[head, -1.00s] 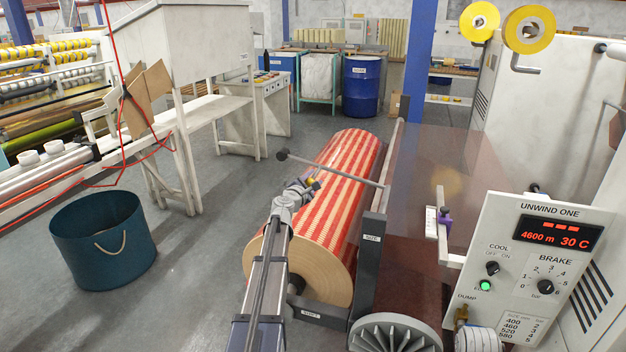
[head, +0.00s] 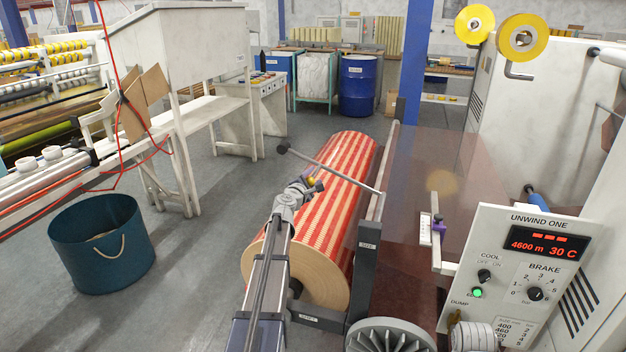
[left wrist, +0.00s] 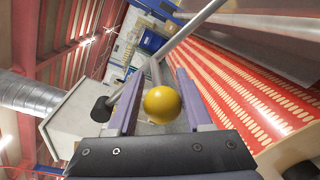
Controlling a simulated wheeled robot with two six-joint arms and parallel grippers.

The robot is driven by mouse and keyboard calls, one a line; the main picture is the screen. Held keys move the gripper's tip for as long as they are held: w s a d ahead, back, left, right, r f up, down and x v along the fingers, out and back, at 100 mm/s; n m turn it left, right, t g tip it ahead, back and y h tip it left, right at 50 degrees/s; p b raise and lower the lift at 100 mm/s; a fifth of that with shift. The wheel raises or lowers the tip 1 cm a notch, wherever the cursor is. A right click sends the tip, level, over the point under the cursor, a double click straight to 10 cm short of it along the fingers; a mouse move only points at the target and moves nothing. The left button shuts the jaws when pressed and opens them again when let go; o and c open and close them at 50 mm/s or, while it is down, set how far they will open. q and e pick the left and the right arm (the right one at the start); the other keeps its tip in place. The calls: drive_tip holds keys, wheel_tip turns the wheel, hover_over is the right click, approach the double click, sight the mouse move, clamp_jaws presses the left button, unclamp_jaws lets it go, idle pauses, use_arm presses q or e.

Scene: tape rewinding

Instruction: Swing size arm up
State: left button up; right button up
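The size arm (head: 340,172) is a thin grey rod over the red-and-cream striped roll (head: 338,200). It slopes from a bracket at the roll's right side up to a dark end at the left. A yellow ball knob (head: 311,181) sits below the rod. In the left wrist view, the knob (left wrist: 162,105) is on a short stem joined to the rod (left wrist: 185,35). My left gripper (left wrist: 158,100) has its two purple fingers apart, one on each side of the knob, with a gap at the left finger. My right gripper is not in view.
A control panel (head: 515,270) reading 4600 m and 30 C stands at the right. A grey slotted wheel (head: 390,337) is at the bottom. A dark web (head: 430,160) runs right of the roll. A teal bucket (head: 72,256) stands on open floor at left.

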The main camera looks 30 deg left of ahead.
sight(309, 183)
use_arm(q)
drive_tip(key=shift+o, duration=0.7)
drive_tip(key=shift+d+r, duration=0.1)
drive_tip(key=shift+r, duration=0.05)
drive_tip(key=shift+o, duration=1.1)
drive_tip(key=shift+s, duration=0.1)
drive_tip(key=s, duration=0.2)
drive_tip(key=s+d, duration=0.1)
drive_tip(key=s, duration=0.4)
drive_tip(key=shift+s+d+r+p, duration=0.2)
drive_tip(key=shift+s+r+p, duration=0.1)
drive_tip(key=shift+f, duration=0.1)
